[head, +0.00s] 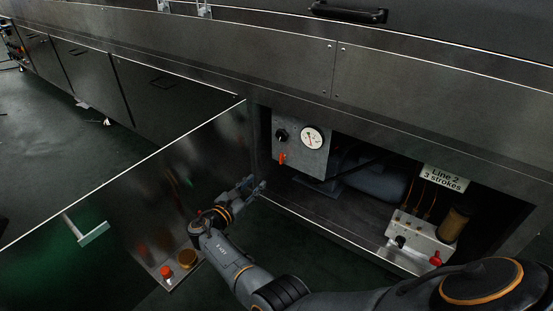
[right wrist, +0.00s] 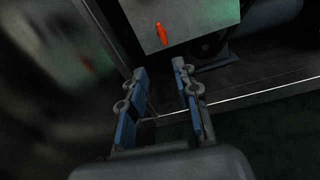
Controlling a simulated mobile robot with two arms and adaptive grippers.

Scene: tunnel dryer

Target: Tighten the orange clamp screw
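An orange screw handle (head: 282,158) sits low on the front of the grey gauge box (head: 318,163) inside the open compartment. In the right wrist view the same orange handle (right wrist: 161,33) hangs nearly upright on the pale box face, beyond the fingertips. My right gripper (head: 258,186) is left of and below it, at the compartment's left edge. In the right wrist view its two blue-padded fingers (right wrist: 161,82) stand apart with nothing between them. The handle and fingers do not touch. My left gripper is not in view.
The open shiny door (head: 120,205) lies left of my right arm. A black knob (head: 281,135) and a round gauge (head: 312,138) are on the box. A pump block (head: 418,238) with a red-orange knob (head: 435,259) stands right, below a "Line 2, 3 strokes" sign (head: 443,178).

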